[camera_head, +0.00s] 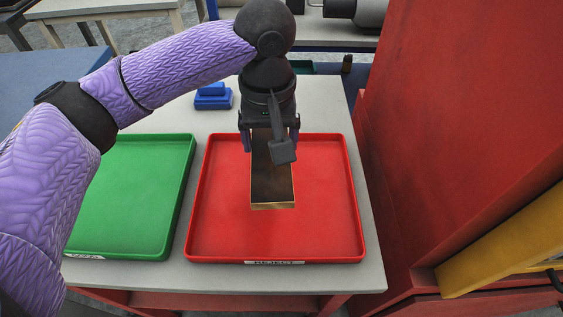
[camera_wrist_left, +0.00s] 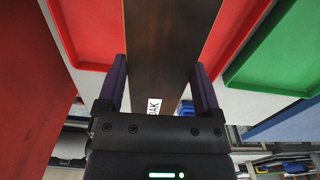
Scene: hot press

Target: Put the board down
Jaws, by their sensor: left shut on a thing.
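A dark brown board (camera_head: 272,175) with a light gold front edge is over the middle of the red tray (camera_head: 328,230), which has a label on its front rim. My left gripper (camera_head: 270,138) comes down from above and is shut on the board's far end. In the left wrist view the board (camera_wrist_left: 168,45) runs between the two purple fingers of the gripper (camera_wrist_left: 160,85), with a white label near the palm. I cannot tell whether the board touches the tray floor. My right gripper is in neither view.
A green tray (camera_head: 130,195) lies to the left on the same grey table (camera_head: 372,270). Blue blocks (camera_head: 213,97) sit behind the trays. A large red machine body (camera_head: 470,120) with a yellow part (camera_head: 505,240) stands close on the right.

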